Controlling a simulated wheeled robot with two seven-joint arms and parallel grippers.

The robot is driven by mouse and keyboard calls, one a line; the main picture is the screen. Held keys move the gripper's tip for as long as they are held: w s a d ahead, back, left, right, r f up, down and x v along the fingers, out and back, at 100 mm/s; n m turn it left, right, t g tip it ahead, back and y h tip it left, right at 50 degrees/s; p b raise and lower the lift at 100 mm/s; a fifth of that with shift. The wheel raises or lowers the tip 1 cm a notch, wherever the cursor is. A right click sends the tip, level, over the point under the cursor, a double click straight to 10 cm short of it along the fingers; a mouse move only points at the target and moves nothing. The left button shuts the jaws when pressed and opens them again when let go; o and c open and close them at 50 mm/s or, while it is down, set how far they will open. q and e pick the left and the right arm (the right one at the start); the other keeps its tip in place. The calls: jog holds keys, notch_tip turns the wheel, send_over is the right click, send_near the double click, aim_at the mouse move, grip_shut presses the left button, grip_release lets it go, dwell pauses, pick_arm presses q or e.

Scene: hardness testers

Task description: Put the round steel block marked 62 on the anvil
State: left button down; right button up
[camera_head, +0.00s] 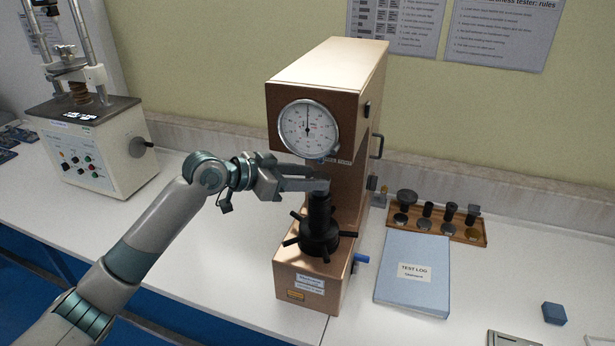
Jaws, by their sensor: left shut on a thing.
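The copper-coloured hardness tester (345,90) stands on the white bench, its round dial (309,128) facing me. Its anvil (320,208) is the black post rising from the spoked black handwheel (319,236). My left gripper (318,184) reaches in from the left, its fingers level and right at the anvil's top. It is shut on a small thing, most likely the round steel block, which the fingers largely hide. I cannot read a mark on it, nor tell whether it touches the anvil. My right gripper is out of view.
A wooden tray (474,238) with several black-topped parts stands right of the tester. A blue test log (413,268) lies in front of it, and a small blue block (554,313) at the lower right. Another testing machine (90,150) stands at the left.

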pick_arm(q)
jog(key=shift+f, duration=0.1)
jog(key=c, duration=0.9)
grip_release()
jog(key=shift+c, duration=1.1)
jog(key=s+a+p, duration=0.1)
jog(key=s+a, duration=0.2)
jog(key=a, duration=0.3)
jog(key=shift+s, duration=0.4)
